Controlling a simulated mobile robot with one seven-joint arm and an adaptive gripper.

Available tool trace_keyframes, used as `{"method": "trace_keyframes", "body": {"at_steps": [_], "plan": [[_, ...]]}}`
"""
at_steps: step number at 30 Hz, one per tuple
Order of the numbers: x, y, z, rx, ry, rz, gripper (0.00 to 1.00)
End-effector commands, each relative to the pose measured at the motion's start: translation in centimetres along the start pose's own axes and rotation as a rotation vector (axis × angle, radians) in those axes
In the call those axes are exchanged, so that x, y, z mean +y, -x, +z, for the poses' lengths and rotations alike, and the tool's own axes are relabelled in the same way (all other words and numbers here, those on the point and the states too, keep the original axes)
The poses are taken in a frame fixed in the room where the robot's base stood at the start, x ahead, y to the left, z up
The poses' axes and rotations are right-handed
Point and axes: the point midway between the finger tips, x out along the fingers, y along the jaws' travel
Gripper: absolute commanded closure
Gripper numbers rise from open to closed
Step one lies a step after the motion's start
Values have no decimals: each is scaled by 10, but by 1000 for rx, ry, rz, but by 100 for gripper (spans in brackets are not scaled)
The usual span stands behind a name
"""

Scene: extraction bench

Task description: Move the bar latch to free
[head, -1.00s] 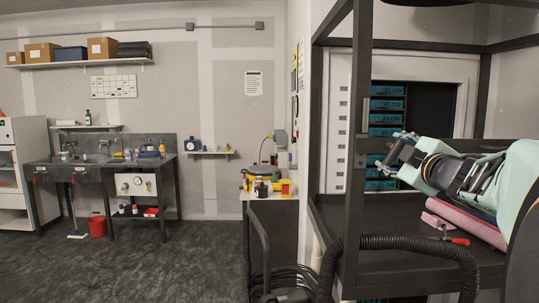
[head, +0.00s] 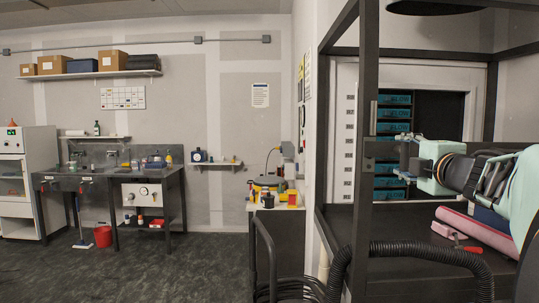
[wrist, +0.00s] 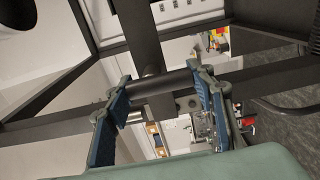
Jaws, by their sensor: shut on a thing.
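The bar latch (wrist: 165,84) shows in the wrist view as a dark round bar lying crosswise between my fingers, in front of a dark frame post. My gripper (wrist: 161,92) has its two blue-padded fingers at either end of this bar and is shut on it. In the head view my gripper (head: 401,157) points left at the dark front post of the frame, close to a small latch plate (head: 369,164) on that post. The bar itself is too small and covered to make out there.
The dark frame post (head: 366,100) stands just left of my gripper. Blue-fronted drawers (head: 392,128) are behind it. A pink roll (head: 468,224) and a red-handled tool (head: 465,247) lie on the dark bench below my arm. A black hose (head: 420,250) curves in front.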

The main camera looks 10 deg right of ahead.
Motion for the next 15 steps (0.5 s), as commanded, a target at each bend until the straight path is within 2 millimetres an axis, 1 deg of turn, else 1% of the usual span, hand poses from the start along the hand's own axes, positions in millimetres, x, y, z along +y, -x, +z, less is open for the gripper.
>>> {"method": "trace_keyframes", "body": {"at_steps": [10,11,15], "plan": [[1,0,0,0,8,1,74],[1,0,0,0,8,1,49],[1,0,0,0,6,1,34]]}}
